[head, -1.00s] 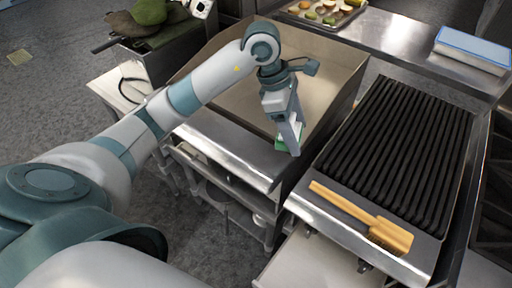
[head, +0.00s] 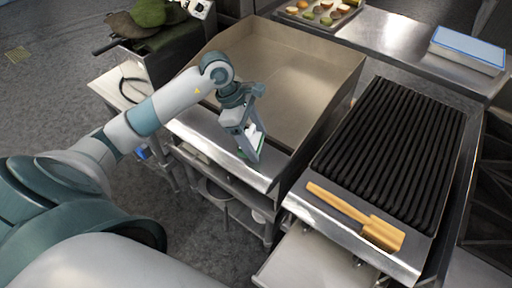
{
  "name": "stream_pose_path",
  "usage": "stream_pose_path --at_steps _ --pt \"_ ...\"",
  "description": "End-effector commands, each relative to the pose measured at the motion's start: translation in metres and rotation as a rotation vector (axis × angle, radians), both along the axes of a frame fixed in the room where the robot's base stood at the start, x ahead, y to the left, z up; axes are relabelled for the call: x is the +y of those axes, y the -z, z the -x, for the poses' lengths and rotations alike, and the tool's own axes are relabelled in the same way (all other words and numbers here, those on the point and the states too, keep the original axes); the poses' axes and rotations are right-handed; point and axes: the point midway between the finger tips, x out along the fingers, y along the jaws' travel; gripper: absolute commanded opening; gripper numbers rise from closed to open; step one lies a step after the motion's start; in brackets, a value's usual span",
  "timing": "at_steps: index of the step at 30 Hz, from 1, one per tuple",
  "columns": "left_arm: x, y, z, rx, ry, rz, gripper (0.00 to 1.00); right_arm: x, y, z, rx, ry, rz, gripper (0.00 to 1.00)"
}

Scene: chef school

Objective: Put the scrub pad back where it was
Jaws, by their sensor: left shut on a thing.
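My left gripper (head: 251,152) is over the front metal ledge of the flat griddle (head: 290,75), pointing down. It is shut on the scrub pad (head: 261,148), of which only a thin green part shows between and beside the fingers. The rest of the pad is hidden by the fingers. I cannot tell whether the pad touches the ledge. My right gripper is not in view.
Right of the griddle stands a ribbed black grill (head: 395,150) with a wooden-handled brush (head: 358,218) on its front ledge. A blue-topped box (head: 468,50) and a food tray (head: 322,14) lie on the back counter. The griddle plate is clear.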

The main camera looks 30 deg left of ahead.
Motion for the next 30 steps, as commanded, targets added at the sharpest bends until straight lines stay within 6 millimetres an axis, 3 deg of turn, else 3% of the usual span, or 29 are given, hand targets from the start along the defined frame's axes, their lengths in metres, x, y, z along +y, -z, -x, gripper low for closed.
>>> stream_pose_path --at_steps 7,17,30 --pt "-0.001 0.004 0.000 0.001 0.001 0.002 0.45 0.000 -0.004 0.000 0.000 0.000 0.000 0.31" --pt "-0.001 0.038 0.000 0.001 -0.001 0.001 0.45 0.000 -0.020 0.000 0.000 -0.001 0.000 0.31" --pt "0.000 0.044 0.000 -0.001 0.001 0.000 0.45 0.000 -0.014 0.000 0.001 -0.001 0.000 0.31"
